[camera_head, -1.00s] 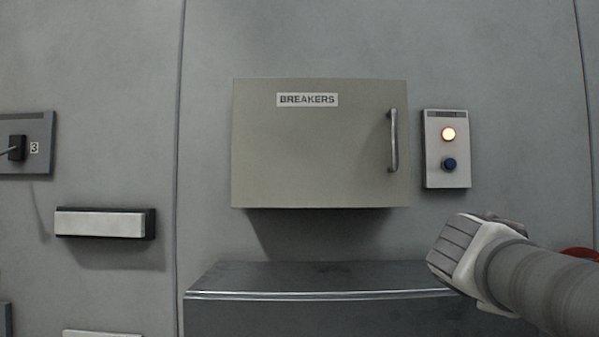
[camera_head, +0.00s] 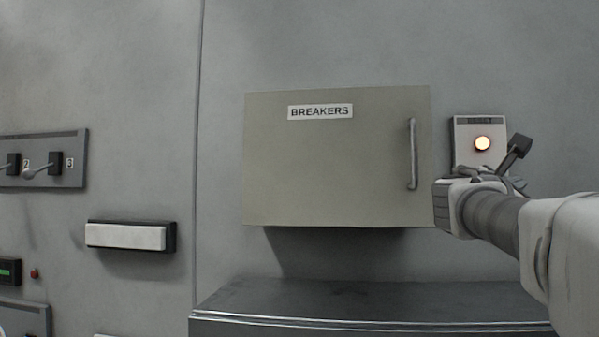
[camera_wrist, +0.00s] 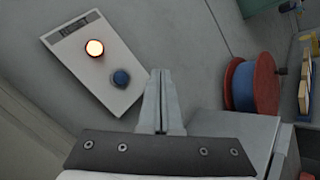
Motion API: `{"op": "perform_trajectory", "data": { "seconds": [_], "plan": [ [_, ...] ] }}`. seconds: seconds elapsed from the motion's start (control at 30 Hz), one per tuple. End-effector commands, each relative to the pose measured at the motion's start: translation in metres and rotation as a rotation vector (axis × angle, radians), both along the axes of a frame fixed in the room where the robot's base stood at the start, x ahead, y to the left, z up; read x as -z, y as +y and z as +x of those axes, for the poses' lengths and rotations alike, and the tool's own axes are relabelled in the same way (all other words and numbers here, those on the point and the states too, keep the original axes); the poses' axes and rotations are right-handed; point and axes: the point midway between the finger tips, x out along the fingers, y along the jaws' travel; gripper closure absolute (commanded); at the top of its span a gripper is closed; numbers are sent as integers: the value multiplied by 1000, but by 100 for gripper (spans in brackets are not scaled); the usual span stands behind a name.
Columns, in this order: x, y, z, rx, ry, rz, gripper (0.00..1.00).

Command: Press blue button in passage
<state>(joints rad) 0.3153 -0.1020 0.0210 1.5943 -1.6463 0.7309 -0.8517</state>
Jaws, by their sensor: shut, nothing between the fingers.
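My gripper (camera_wrist: 161,72) is shut and empty. In the wrist view its fingertips are just right of the blue button; I cannot tell how far they are from the wall.
The grey BREAKERS box (camera_head: 330,160) with a vertical handle (camera_head: 412,154) juts from the wall left of my arm. A dark metal cabinet top (camera_head: 350,300) is below. A red-and-blue spool (camera_wrist: 252,84) is at the right in the wrist view.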

Motion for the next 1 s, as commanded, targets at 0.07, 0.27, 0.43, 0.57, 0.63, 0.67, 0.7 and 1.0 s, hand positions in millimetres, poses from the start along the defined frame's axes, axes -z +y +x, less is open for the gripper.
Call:
{"op": "perform_trajectory", "data": {
  "seconds": [0.07,0.27,0.43,0.57,0.63,0.67,0.7,1.0],
  "plan": [
    [-11,-3,3,4,27,-42,100],
    [-15,-3,5,7,45,-70,100],
    [-14,-3,5,7,43,-67,100],
    [-15,-4,8,6,44,-67,100],
    [-15,-5,12,6,45,-66,100],
    [-15,-6,15,6,45,-66,100],
    [-16,-7,19,6,44,-65,100],
    [-17,-17,61,6,44,-65,100]
  ]
}}
